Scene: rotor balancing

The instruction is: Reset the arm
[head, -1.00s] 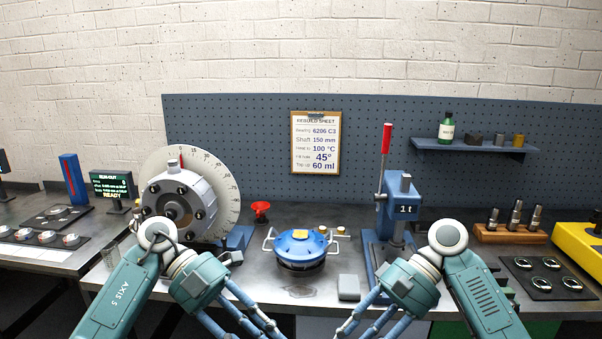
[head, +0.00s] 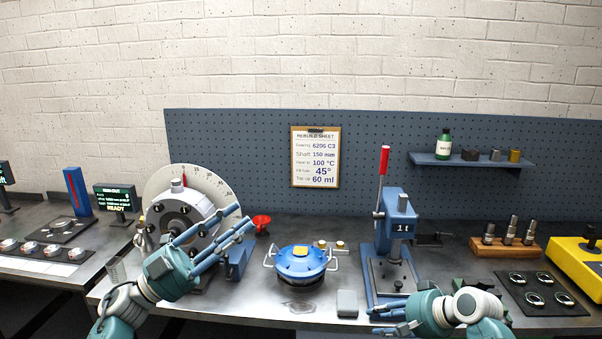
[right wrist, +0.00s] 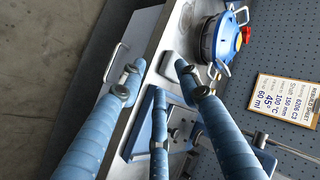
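My left gripper (head: 244,226) is raised in front of the grey rotor housing (head: 180,215), its fingers spread and pointing up and right, with nothing between them. It hides part of the housing and dial. My right gripper (head: 374,320) is low at the bench's front edge, fingers pointing left, before the foot of the blue press (head: 398,228). In the right wrist view its fingers (right wrist: 150,75) are spread and empty. The press lever with its red handle (head: 384,161) stands upright.
A rack of tools (head: 505,246) and a yellow unit (head: 578,262) are at right. A shelf (head: 472,161) hangs above.

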